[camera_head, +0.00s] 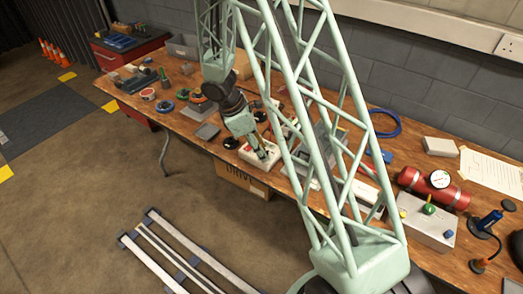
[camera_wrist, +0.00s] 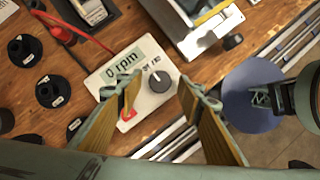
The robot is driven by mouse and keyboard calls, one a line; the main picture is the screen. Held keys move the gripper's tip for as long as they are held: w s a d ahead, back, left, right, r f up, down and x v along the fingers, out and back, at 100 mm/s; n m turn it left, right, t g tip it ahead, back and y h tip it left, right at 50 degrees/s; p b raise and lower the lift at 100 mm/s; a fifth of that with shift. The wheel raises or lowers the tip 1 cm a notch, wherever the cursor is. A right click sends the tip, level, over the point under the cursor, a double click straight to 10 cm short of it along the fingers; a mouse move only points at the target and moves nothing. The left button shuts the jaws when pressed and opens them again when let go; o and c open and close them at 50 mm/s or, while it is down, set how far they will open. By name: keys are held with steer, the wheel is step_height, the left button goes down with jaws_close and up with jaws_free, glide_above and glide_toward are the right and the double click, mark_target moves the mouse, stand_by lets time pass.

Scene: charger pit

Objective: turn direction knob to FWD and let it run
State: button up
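A white controller box (camera_wrist: 150,100) lies on the wooden bench, and its display (camera_wrist: 122,63) reads "0 rpm". A dark round direction knob (camera_wrist: 160,83) with a light pointer mark sits on its face. A red button or switch (camera_wrist: 128,115) is near the box's lower left corner. My gripper (camera_wrist: 163,92) is open, with one finger on each side of the knob, apart from it and empty. In the head view my gripper (camera_head: 257,144) is right above the box (camera_head: 250,158).
A blue-grey disc (camera_wrist: 252,95) is right of my fingers. A metal-framed device (camera_wrist: 200,25) stands above the box in the wrist view, and dark round parts (camera_wrist: 52,92) lie left. A red cable (camera_wrist: 88,36) runs near. A red cylinder (camera_head: 435,187) lies farther right.

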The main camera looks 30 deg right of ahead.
steer(key=c, duration=0.8)
steer(key=shift+c, duration=0.2)
